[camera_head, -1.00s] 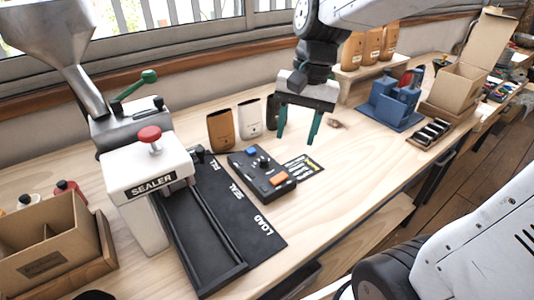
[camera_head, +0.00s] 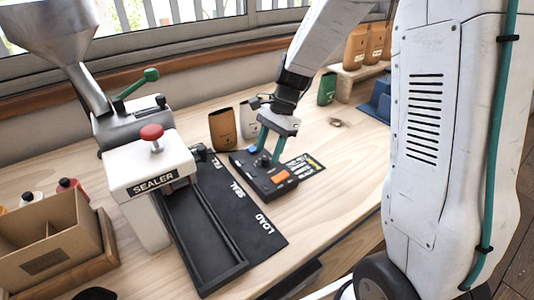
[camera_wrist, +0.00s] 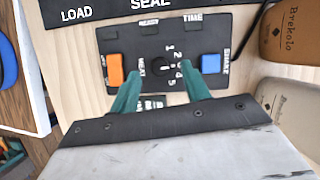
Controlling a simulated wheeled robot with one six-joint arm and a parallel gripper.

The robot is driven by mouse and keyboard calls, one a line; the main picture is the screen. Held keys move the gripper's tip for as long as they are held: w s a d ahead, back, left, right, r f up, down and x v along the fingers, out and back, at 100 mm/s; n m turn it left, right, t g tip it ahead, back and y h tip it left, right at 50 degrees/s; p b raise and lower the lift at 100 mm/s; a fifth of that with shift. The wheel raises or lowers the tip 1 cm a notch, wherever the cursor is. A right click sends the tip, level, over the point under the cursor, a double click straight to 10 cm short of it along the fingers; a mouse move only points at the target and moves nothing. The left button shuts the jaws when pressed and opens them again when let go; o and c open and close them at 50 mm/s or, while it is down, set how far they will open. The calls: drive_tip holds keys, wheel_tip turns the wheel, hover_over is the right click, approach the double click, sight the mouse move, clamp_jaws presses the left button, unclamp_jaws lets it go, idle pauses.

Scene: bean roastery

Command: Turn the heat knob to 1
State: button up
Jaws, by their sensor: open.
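The heat knob (camera_wrist: 161,66) is a small black dial on the dark control box (camera_wrist: 130,40), beside the printed word HEAT and an arc of numbers from 1 to 5. A small light mark shows on the knob, but I cannot tell which number it points to. My gripper (camera_wrist: 162,80) is open, with one green finger on either side of the knob in the wrist view. In the head view, my gripper (camera_head: 269,150) is down at the control box (camera_head: 262,184), and its fingers partly hide the knob. I cannot tell whether the fingers touch it.
The box also has an orange switch (camera_wrist: 115,70) and a blue switch (camera_wrist: 210,64). The sealer (camera_head: 150,180) and its black track (camera_head: 215,245) lie to the left in the head view. A brown pouch (camera_head: 223,129) and a white pouch (camera_head: 248,121) stand close behind the box.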

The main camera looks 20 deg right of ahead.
drive_tip(key=shift+x, duration=1.05)
drive_tip(key=c, duration=1)
drive_tip(key=shift+n, duration=0.4)
drive_tip(key=n+g, duration=0.1)
drive_tip(key=n, duration=0.1)
drive_tip(key=n+h, duration=0.1)
drive_tip(key=n, duration=0.1)
drive_tip(key=shift+w+a+n+g, duration=0.1)
drive_tip(key=shift+n+g, duration=0.3)
drive_tip(key=n+h, duration=0.1)
drive_tip(key=n, duration=0.2)
drive_tip(key=n+g+h, duration=0.1)
drive_tip(key=n, duration=0.2)
drive_tip(key=shift+a, duration=0.1)
drive_tip(key=shift+n+h, duration=0.3)
drive_tip(key=o, duration=1)
